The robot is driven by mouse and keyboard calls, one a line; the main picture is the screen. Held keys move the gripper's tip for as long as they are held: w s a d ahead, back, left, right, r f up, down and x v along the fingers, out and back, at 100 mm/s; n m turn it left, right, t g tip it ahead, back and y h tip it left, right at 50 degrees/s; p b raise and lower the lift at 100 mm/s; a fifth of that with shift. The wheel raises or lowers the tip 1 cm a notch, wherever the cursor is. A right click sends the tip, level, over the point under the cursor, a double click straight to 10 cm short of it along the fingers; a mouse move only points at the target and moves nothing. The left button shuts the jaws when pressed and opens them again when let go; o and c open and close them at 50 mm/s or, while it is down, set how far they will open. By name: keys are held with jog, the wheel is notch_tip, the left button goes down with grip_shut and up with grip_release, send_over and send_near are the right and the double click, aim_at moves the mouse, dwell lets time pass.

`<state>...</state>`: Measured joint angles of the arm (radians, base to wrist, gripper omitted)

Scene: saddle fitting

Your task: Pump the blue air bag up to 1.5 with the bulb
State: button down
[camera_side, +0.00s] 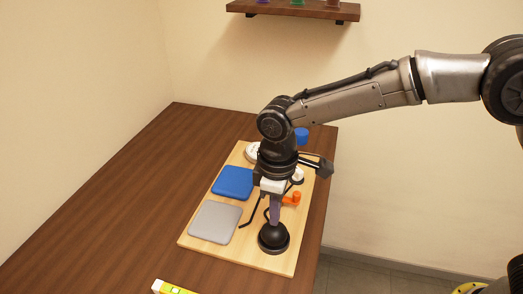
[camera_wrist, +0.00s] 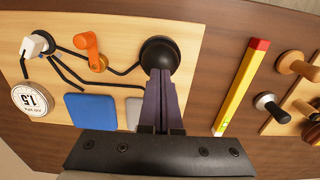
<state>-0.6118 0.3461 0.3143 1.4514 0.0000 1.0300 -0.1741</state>
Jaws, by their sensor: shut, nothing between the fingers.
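The blue air bag (camera_side: 233,182) lies flat on a light wooden board (camera_side: 189,241), and shows in the wrist view (camera_wrist: 90,109). The black bulb (camera_side: 273,241) sits at the board's front right; it also shows in the wrist view (camera_wrist: 160,50). My gripper (camera_side: 274,223) points down with its fingers shut and empty, tips at the top of the bulb. Whether they press it I cannot tell. A round white dial (camera_wrist: 33,99) shows 1.5 upside down in the wrist view; whether this is a reading or a label is unclear.
A grey pad (camera_side: 215,222) lies beside the blue bag. An orange lever (camera_wrist: 88,45), a white knob (camera_wrist: 35,44) and black hoses stand near the bulb. A yellow-red bar (camera_wrist: 240,88) and dark-and-wooden knobs (camera_wrist: 270,106) lie off the board. The table's left is clear.

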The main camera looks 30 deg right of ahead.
dwell(0.5)
jog(key=shift+r, duration=2.55)
